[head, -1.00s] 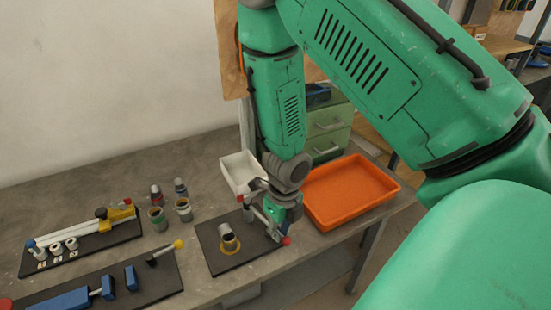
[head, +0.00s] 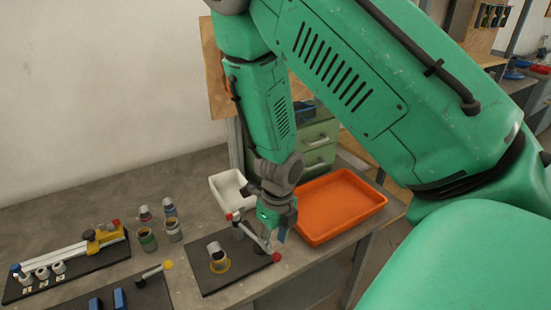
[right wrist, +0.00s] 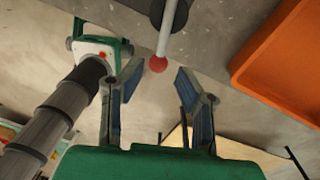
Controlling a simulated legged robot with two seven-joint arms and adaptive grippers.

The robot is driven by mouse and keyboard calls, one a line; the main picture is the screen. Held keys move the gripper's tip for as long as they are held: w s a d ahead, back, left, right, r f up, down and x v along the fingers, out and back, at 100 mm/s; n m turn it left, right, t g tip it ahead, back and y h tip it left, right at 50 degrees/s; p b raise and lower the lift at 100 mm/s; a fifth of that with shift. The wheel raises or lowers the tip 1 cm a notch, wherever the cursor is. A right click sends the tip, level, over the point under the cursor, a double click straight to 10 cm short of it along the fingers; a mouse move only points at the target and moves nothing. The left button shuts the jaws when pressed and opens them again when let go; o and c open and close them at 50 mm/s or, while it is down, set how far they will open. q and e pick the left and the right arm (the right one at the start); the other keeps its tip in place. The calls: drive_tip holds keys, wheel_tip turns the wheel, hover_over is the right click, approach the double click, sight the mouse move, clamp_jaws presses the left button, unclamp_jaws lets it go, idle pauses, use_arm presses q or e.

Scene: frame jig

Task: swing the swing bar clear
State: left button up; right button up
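The swing bar (head: 257,240) is a light bar with red ends on a short post at the right of a small dark board (head: 205,278). Its near red end (head: 276,257) is at the board's right edge. My right gripper (head: 280,237) points down beside this end. In the right wrist view the gripper (right wrist: 157,72) is open. The bar's red knob (right wrist: 158,64) shows between the fingertips in the picture, with no visible contact. A silver and dark cylinder (head: 214,249) stands in a yellow ring on the board. My left gripper is not in view.
An orange tray (head: 340,205) stands right of the board, close to my right gripper. A white bin (head: 226,187) is behind. Several small cans (head: 147,239) and a board with a yellow clamp (head: 100,238) are at left.

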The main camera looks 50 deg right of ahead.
wheel_tip(320, 180, up, 9)
drive_tip(key=shift+s+d+f, duration=0.2)
drive_tip(key=shift+s, duration=0.1)
idle(0.4)
